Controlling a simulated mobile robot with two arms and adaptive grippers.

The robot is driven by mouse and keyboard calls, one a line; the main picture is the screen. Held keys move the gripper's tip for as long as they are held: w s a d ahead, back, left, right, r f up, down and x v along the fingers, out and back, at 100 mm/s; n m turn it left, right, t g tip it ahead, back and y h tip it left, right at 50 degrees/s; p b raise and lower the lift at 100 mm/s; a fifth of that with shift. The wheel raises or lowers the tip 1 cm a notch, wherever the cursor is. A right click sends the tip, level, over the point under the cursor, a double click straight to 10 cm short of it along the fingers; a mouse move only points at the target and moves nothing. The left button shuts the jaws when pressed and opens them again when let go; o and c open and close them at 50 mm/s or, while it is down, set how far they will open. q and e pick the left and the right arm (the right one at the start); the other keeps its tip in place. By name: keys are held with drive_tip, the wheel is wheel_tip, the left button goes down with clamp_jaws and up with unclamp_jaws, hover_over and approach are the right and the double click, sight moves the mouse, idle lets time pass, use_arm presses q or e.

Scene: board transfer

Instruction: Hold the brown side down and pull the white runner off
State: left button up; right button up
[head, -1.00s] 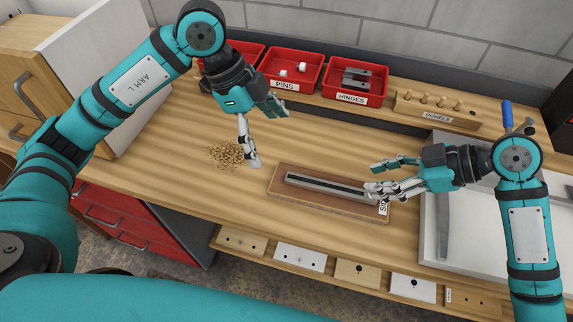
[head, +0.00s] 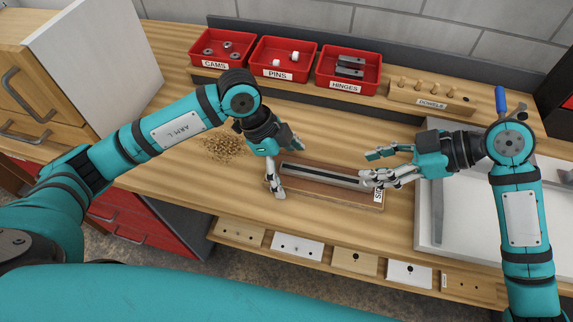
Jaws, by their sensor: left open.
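The brown side (head: 311,195) is a flat board lying on the bench, with a small white label near its right end. The pale grey-white runner (head: 318,173), with a dark groove, lies lengthwise on it. My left gripper (head: 287,167) is open at the board's left end, one finger in front and the other behind; contact is unclear. My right gripper (head: 367,168) is at the runner's right end with its fingers apart. Its lower fingers overlap the runner's end and hide part of it; I cannot tell if they touch.
Red bins of cams (head: 215,64), pins (head: 277,74) and hinges (head: 345,85) stand behind, beside a dowel block (head: 431,103). A pile of wood pellets (head: 222,147) lies to the left. A white panel (head: 470,235) lies at the right.

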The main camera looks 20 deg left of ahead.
use_arm(q)
drive_tip(key=shift+c, duration=0.4)
drive_tip(key=c, duration=1.1)
drive_tip(key=o, duration=1.2)
drive_tip(key=v, duration=1.2)
drive_tip(key=shift+r, duration=0.1)
use_arm(e)
drive_tip(key=shift+f, duration=0.1)
